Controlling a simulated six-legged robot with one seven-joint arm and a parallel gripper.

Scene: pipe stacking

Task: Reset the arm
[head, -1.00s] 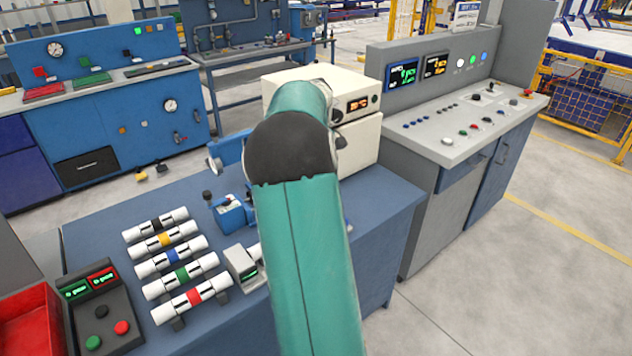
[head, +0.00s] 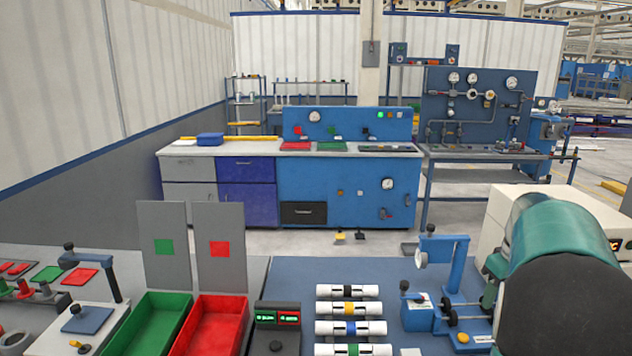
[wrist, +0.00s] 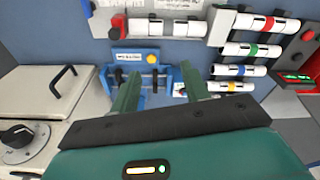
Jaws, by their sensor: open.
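My arm crosses the right side of the head view, and its gripper end is not visible there. In the wrist view my gripper (wrist: 160,88) is open, its two green fingers apart with no pipe between them. Beyond the fingers is a blue fixture (wrist: 150,78) with a yellow knob. White pipes with coloured bands lie in a row, including the yellow-banded pipe (head: 330,309) and the blue-banded pipe (head: 330,328).
A green bin (head: 140,325) and a red bin (head: 205,330) stand left of the pipes. The blue fixture (head: 443,285) stands right of them, near my arm. A cream box (head: 492,222) is behind my arm. A blue workbench (head: 345,185) stands across the floor.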

